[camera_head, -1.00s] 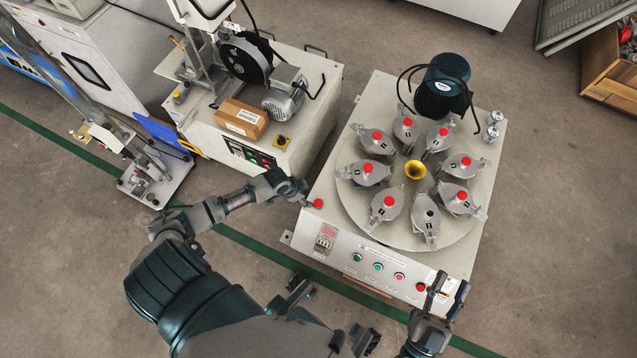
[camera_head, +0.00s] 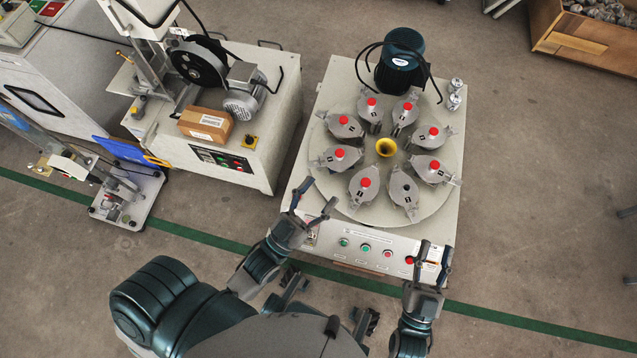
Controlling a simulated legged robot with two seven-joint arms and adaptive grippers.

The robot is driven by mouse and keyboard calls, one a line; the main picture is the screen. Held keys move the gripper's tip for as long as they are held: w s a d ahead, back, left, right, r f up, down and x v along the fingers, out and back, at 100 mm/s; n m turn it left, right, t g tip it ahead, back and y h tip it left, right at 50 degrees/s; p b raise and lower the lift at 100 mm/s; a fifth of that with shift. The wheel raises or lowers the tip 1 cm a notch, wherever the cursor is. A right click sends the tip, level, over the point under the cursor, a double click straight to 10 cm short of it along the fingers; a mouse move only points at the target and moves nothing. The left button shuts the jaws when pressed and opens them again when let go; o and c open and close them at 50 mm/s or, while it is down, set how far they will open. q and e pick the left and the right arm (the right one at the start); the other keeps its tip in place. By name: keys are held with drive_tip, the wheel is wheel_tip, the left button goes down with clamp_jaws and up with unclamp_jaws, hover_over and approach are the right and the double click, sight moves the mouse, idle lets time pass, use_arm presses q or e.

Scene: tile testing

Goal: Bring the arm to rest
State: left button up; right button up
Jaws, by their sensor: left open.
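My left gripper (camera_head: 317,192) is open, its fingers spread at the front left corner of the turntable machine (camera_head: 309,158). No object shows between its fingers. Its arm is bent, coming up from the lower left. My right gripper (camera_head: 437,247) points up near the front right edge of the same machine, its two fingers apart and empty. The machine's round plate (camera_head: 355,203) carries several grey fixtures, most with red caps. The front fixture (camera_head: 403,190) has a dark knob instead. The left gripper partly covers the machine's front left corner.
A yellow funnel (camera_head: 386,147) sits mid-plate and a dark motor (camera_head: 400,62) stands behind it. Front buttons (camera_head: 365,247) lie between the grippers. A second machine (camera_head: 262,160) with a cardboard box (camera_head: 205,124) stands left. Floor at right is mostly clear.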

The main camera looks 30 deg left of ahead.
use_arm(q)
drive_tip(key=shift+d, duration=0.1)
use_arm(e)
drive_tip(key=shift+d, duration=0.1)
